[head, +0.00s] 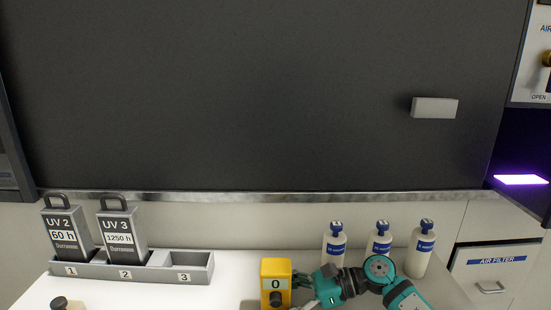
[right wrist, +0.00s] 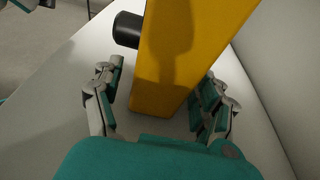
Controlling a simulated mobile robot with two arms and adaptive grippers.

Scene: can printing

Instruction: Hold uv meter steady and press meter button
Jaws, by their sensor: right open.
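The yellow UV meter (head: 267,268) stands upright on the white table, with a 0 on its display and a black button (head: 275,299) below. In the right wrist view the yellow meter body (right wrist: 180,45) is between my right fingers, and its black button (right wrist: 127,30) sticks out to the left. My right gripper (head: 303,283) is open at the meter's right side in the head view; its fingers (right wrist: 160,105) are on either side of the body, with gaps visible. Part of my left gripper (right wrist: 28,5) shows at the upper left edge of the wrist view, mostly cut off.
A grey rack (head: 153,273) with slots 1 to 3 holds UV 2 and UV 3 lamp units; slot 3 looks empty. Three white bottles with blue caps (head: 334,245) stand behind my right arm. A small dark-topped object (head: 62,303) is at the lower left. Table between rack and meter is clear.

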